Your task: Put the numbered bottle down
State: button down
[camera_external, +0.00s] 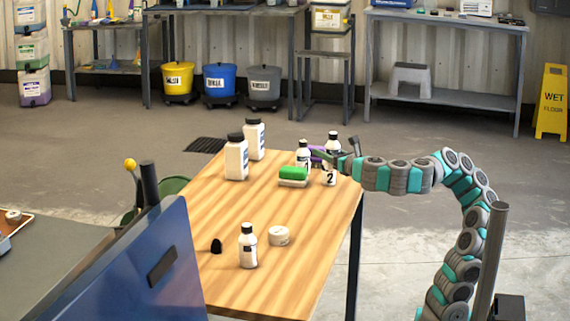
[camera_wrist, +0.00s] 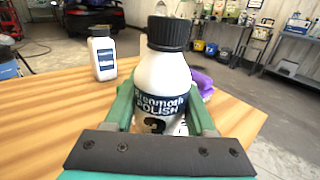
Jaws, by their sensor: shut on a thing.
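The numbered bottle (camera_external: 330,178) is white with a black cap and a "2" on its label. It is upright at the far right part of the wooden table (camera_external: 300,205). In the wrist view the bottle (camera_wrist: 165,80) stands between the green fingers, its label reading "POLISH", its lower part hidden. My gripper (camera_external: 342,162) reaches in from the right and is shut on the bottle; it also shows in the wrist view (camera_wrist: 160,120). I cannot tell whether the bottle's base touches the table. Another white bottle (camera_external: 303,152), marked "1", stands just left of it.
A green-topped brush (camera_external: 293,175) lies in front of bottle 1, and a purple cloth (camera_wrist: 201,84) is close to the held bottle. Two larger white bottles (camera_external: 237,160) stand further left. A small bottle (camera_external: 248,247), black cap (camera_external: 216,246) and white tin (camera_external: 279,236) are nearer; the middle is clear.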

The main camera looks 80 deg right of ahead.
jog(key=s+d+r+m+g+h+b, duration=0.15)
jog(key=s+d+m+g+h, duration=0.3)
jog(key=s+d, duration=1.1)
jog(key=shift+w+f, duration=0.55)
jog(key=shift+f, duration=1.9)
jog(key=shift+n+y, duration=0.25)
jog(key=shift+n, duration=0.1)
jog(key=w+d, duration=0.3)
jog(key=w+d+f, duration=0.1)
jog(key=w+d, duration=0.2)
jog(key=w, duration=0.1)
jog(key=w+d, duration=0.3)
jog(key=shift+w+d+f, duration=0.25)
jog(key=shift+w+d, duration=0.1)
jog(key=shift+w, duration=0.05)
jog(key=shift+x, duration=0.75)
jog(key=shift+w+f, duration=0.3)
jog(key=shift+f+b, duration=0.5)
jog(key=shift+f, duration=0.95)
jog(key=shift+f+b, duration=0.2)
jog(key=shift+b, duration=0.1)
jog(key=shift+c, duration=1.1)
grip_release()
